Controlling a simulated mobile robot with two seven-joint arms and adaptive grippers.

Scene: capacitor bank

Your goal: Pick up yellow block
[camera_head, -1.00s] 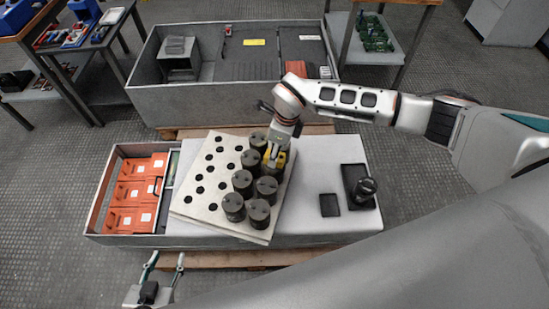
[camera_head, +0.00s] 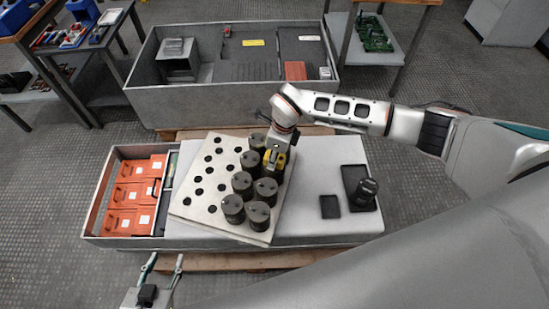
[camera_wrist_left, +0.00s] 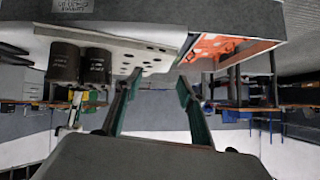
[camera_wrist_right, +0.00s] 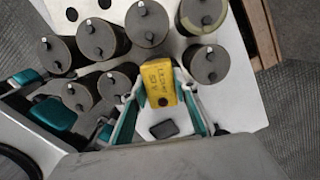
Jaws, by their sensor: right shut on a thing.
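The yellow block (camera_wrist_right: 159,82) has dark markings and a dark round spot. My right gripper (camera_wrist_right: 165,100) is shut on it, with a finger on each side, in the right wrist view. In the head view the block (camera_head: 268,157) shows partly behind my right gripper (camera_head: 275,153), among dark cylinders on the light perforated plate (camera_head: 190,208). I cannot tell whether the block touches the plate. My left gripper (camera_head: 166,264) is open and empty in front of the bench; its spread fingers (camera_wrist_left: 160,90) show in the left wrist view.
Several dark cylinders (camera_head: 242,182) stand close around the block. A tray of orange blocks (camera_head: 90,208) is at the left. A small black pad (camera_head: 330,206) and a black holder (camera_head: 359,188) lie at the right. A grey bin (camera_head: 230,107) stands behind.

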